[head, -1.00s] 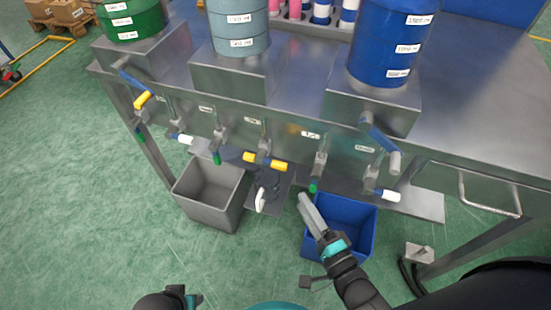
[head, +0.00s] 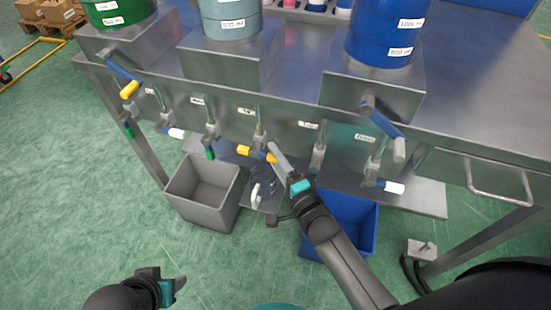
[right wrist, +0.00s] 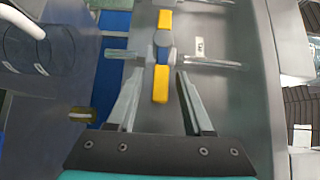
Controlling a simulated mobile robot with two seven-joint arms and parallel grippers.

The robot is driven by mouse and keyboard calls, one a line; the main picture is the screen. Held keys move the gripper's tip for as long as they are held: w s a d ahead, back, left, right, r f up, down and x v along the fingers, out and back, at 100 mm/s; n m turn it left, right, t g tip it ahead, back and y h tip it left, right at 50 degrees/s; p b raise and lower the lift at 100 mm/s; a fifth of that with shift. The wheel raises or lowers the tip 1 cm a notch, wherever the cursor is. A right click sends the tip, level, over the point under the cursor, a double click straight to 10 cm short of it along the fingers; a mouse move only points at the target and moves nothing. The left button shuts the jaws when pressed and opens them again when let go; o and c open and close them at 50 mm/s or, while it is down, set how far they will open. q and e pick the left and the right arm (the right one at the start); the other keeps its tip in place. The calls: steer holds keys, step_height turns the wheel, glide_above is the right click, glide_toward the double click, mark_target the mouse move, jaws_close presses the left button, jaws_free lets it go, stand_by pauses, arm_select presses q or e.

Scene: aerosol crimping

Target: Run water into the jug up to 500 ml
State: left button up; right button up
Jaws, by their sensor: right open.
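A tap with a yellow lever (head: 243,150) is on the table's front panel, above the jug. A clear jug (head: 257,190) with a white handle stands on the low shelf below; its round rim shows in the right wrist view (right wrist: 38,28). Its water level cannot be made out. My right gripper (head: 274,152) is open at the right end of the yellow lever. In the right wrist view the yellow lever (right wrist: 161,84) lies between the open fingertips, with a gap on each side. My left gripper (head: 175,285) is low at the left, away from the table; its opening is unclear.
Drums stand on the table (head: 470,100) above.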

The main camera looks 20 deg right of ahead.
steer(key=shift+c, duration=0.2)
jaws_close()
stand_by(0.3)
stand_by(1.1)
